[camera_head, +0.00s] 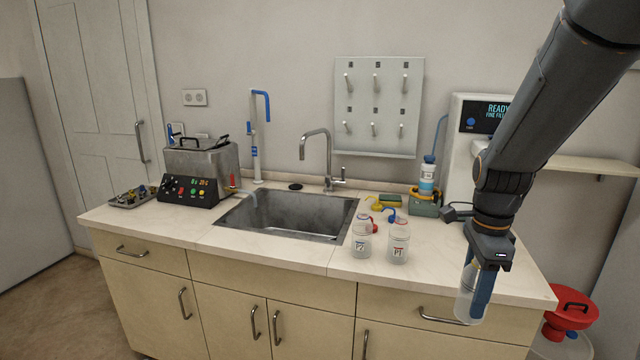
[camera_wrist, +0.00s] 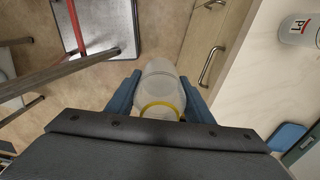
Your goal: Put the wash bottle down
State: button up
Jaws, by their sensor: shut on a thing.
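My gripper (camera_head: 482,275) is shut on a clear, translucent bottle (camera_head: 467,299), at the right in the head view. In the wrist view my gripper (camera_wrist: 158,98) has its blue fingers on both sides of the bottle (camera_wrist: 160,80), which has a yellow ring at its near end. The bottle is held in the air in front of the counter's front edge, with floor and drawer fronts beyond it in the wrist view. The bottle's top is hidden by my gripper in the head view. The counter (camera_head: 300,258) is pale stone.
Two labelled bottles, P2 (camera_head: 361,243) and P1 (camera_head: 398,245), stand right of the sink (camera_head: 285,214). Behind them are small coloured pieces, a sponge (camera_head: 390,200) and a blue-white bottle (camera_head: 427,178) in a green holder. Counter right of P1 looks clear.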

jog(key=w+a+f+n, duration=0.2)
jog(key=a+f+n, duration=0.3)
jog(key=f+n, duration=0.5)
jog(key=w+a+f+n, duration=0.2)
jog(key=a+f+n, duration=0.4)
jog(key=f+n, duration=0.4)
notch_tip(320, 180, down, 3)
jog(key=shift+r, duration=0.15)
jog(key=shift+w+a, duration=0.1)
jog(key=shift+a, duration=0.1)
